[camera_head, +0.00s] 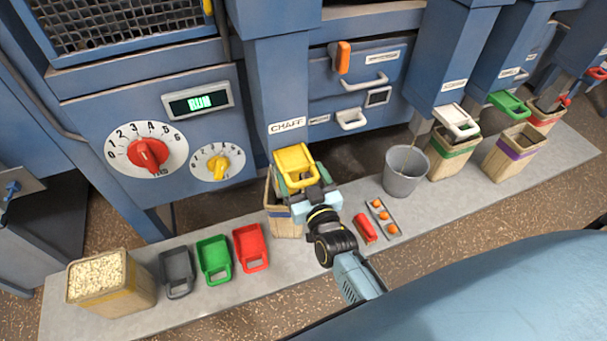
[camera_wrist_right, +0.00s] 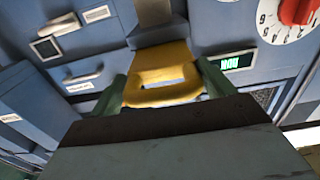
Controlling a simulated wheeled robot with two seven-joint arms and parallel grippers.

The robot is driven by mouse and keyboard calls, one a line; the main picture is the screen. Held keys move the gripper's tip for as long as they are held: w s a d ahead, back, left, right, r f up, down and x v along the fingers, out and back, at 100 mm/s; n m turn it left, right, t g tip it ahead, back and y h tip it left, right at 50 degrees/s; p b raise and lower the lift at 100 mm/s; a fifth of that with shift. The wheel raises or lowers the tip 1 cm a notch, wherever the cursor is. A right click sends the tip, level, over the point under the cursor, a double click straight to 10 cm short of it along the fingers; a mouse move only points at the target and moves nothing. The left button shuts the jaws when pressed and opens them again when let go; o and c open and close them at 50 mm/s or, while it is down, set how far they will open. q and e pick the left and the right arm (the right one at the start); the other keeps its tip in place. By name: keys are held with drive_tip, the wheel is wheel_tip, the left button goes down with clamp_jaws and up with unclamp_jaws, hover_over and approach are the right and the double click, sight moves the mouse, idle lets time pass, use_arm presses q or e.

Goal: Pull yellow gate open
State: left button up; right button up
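The yellow gate (camera_head: 295,160) is a flat plate with a slotted handle, at the foot of the blue chute labelled CHAFF (camera_head: 288,125). It also shows in the right wrist view (camera_wrist_right: 160,60), tilted down toward the camera. My right gripper (camera_head: 298,184) is at the gate's near end. In the wrist view its two green fingers stand wide apart, one on each side of the handle, very close to its edges. Whether they press on it cannot be told. A bin (camera_head: 287,222) stands below the gate, partly hidden by my gripper. My left gripper is not in view.
A grey bucket (camera_head: 405,172), a red object (camera_head: 365,228) and a small tray with orange pieces (camera_head: 391,228) lie right of my arm. Grey (camera_head: 176,272), green (camera_head: 214,259) and red (camera_head: 251,247) scoops and a filled bin (camera_head: 130,300) stand left on the grey platform.

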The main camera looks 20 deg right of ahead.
drive_tip(key=shift+o, duration=0.4)
drive_tip(key=shift+s+d, duration=0.1)
drive_tip(key=shift+s, duration=0.1)
drive_tip(key=s+a, duration=0.1)
drive_tip(key=s, duration=1.2)
drive_tip(key=shift+s, duration=0.15)
drive_tip(key=shift+a+f, duration=0.1)
drive_tip(key=s+a+f+n+g+y, duration=0.15)
drive_tip(key=s+f+g, duration=0.3)
drive_tip(key=f, duration=0.85)
drive_tip(key=s+a+f+n+g+y, duration=0.15)
drive_tip(key=s+f+g, duration=0.35)
drive_tip(key=f, duration=0.8)
drive_tip(key=s+d+f+g+h, duration=0.1)
drive_tip(key=s+d+f+g, duration=0.2)
drive_tip(key=s+f, duration=0.3)
drive_tip(key=s+d+f+g, duration=0.4)
drive_tip(key=s+d+f, duration=0.1)
drive_tip(key=s, duration=1)
drive_tip(key=shift+f+h, duration=0.4)
drive_tip(key=shift+f, duration=0.35)
